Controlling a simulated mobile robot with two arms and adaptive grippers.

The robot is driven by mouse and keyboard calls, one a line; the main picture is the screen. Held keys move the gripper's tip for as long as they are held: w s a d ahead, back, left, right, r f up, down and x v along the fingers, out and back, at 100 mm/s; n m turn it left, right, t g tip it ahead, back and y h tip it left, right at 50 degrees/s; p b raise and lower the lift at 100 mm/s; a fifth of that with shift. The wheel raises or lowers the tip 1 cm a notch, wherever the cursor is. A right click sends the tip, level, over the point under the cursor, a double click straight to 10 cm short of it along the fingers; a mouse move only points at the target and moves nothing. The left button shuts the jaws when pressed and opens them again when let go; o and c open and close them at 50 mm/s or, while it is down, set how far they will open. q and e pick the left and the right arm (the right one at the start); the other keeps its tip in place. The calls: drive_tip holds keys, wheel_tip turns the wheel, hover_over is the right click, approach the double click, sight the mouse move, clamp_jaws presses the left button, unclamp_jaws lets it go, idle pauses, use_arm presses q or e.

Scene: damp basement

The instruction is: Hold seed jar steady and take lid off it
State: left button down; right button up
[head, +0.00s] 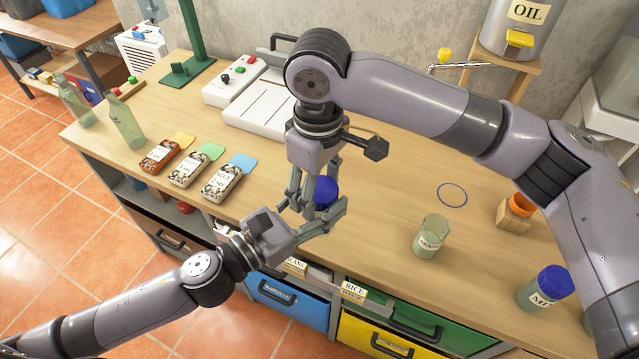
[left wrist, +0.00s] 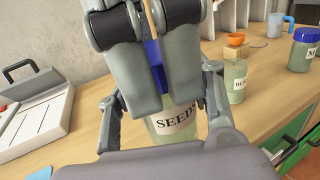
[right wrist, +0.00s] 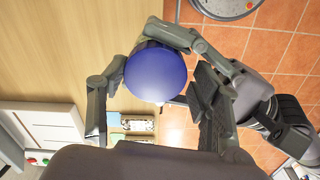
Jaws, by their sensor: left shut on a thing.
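The seed jar (left wrist: 176,124), pale green with a SEEDS label, stands upright on the workbench. Its blue lid (right wrist: 155,74) is on top; it also shows in the head view (head: 326,190). My left gripper (head: 327,214) is shut on the jar's body from the front, one finger on either side. My right gripper (head: 313,192) points down over the jar, open, with its fingers on either side of the lid. In the left wrist view the right fingers cover part of the lid. In the head view the grippers hide most of the jar.
An open jar (head: 431,238) and a blue-lidded jar (head: 543,288) stand to the right. An orange funnel-like piece (head: 521,205) sits on a wooden block. Several tins (head: 190,168) lie to the left, near glass bottles (head: 125,122). A white panel (head: 262,112) is behind.

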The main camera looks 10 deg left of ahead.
drive_tip(key=shift+o, duration=0.6)
drive_tip(key=shift+w+d, duration=0.1)
wheel_tip(320, 180, up, 4)
drive_tip(key=shift+r, duration=0.25)
drive_tip(key=shift+c, duration=0.2)
wheel_tip(320, 180, up, 2)
drive_tip(key=m, duration=0.3)
drive_tip(key=shift+w+r+m, duration=0.1)
drive_tip(key=shift+w+m, duration=0.05)
drive_tip(key=shift+m, duration=0.25)
drive_tip(key=m, duration=0.1)
drive_tip(key=r+m, duration=0.1)
drive_tip(key=shift+m, duration=0.3)
drive_tip(key=shift+f, duration=3.9)
drive_tip(key=shift+c, duration=0.5)
